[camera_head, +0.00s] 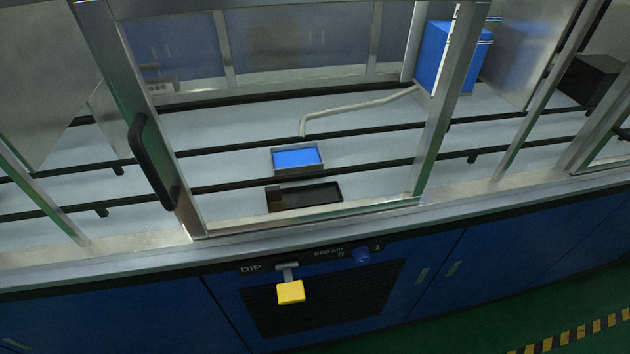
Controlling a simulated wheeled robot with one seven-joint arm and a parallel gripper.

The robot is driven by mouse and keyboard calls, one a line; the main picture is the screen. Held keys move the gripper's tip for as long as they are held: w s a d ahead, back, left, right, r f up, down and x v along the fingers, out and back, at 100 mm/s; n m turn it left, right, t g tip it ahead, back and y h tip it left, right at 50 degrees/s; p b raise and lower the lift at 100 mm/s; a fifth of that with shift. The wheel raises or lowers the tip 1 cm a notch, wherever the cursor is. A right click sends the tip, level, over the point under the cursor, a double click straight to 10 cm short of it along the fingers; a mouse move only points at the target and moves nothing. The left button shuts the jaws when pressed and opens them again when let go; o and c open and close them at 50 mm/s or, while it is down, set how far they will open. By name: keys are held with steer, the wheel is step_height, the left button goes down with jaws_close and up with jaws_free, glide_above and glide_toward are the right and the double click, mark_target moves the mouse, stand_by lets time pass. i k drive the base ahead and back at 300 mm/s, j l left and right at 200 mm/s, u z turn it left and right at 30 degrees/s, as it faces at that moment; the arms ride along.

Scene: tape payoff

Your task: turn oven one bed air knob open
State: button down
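A small blue round knob (361,256) sits on the dark blue front panel (300,262), right of the "BED AIR" label. A "0" mark is printed at its left and a "1" mark at its right. Its pointer direction is too small to tell. A yellow tag or padlock-like block (290,292) hangs from a grey bracket next to the "DIP" label, left of the knob. My gripper is not in view.
A framed glass sash with a black handle (152,165) stands above the panel. Behind it are a blue-topped tray (297,158), a dark slot (304,197) and a blue box (437,58). A black grille (320,300) lies below the knob. Green floor shows at lower right.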

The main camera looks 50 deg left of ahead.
mark_target(361, 254)
steer(key=u, duration=1.35)
